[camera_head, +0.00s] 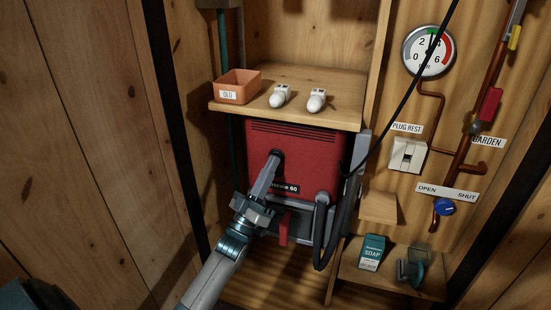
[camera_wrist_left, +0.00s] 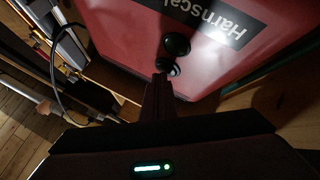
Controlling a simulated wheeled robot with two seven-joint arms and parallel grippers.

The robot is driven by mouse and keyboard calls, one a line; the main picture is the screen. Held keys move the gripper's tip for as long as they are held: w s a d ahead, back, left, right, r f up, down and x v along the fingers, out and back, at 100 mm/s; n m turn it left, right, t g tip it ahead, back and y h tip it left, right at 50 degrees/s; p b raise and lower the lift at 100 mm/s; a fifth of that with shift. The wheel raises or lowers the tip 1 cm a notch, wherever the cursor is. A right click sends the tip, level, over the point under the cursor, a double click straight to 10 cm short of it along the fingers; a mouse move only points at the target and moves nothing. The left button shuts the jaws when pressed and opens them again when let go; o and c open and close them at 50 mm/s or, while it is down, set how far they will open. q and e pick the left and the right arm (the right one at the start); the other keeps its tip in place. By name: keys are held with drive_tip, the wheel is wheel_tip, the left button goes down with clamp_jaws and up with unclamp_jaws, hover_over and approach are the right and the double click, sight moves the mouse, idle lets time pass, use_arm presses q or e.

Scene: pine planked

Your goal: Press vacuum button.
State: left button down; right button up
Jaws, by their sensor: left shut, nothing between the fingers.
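The red vacuum unit (camera_head: 310,160) stands under a wooden shelf in the head view. It has a vented top and a partly hidden dark label. In the left wrist view its red face (camera_wrist_left: 125,25) carries a label reading "Harnscal" and two round black knobs, an upper one (camera_wrist_left: 176,44) and a lower one (camera_wrist_left: 168,66). My right gripper is not in view.
The shelf (camera_head: 225,106) above holds an orange box (camera_head: 245,80) and two white bulbs. A black hose (camera_head: 345,215) hangs at the vacuum's right. Farther right are a gauge (camera_head: 428,52), a switch (camera_head: 408,155), a blue knob (camera_head: 444,206) and a soap box (camera_head: 372,252).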

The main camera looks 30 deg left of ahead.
use_arm(q)
drive_tip(key=shift+s+y, duration=0.1)
drive_tip(key=shift+y, duration=0.2)
drive_tip(key=shift+s+d+p, duration=0.2)
drive_tip(key=shift+s+p, duration=0.35)
drive_tip(key=shift+s, duration=0.15)
drive_tip(key=shift+s, duration=0.15)
drive_tip(key=s+p, duration=0.1)
drive_tip(key=s, duration=0.1)
drive_tip(key=s+d+p, duration=0.1)
drive_tip(key=s, duration=0.1)
drive_tip(key=shift+s, duration=0.3)
idle(0.3)
drive_tip(key=shift+d, duration=0.1)
idle(0.7)
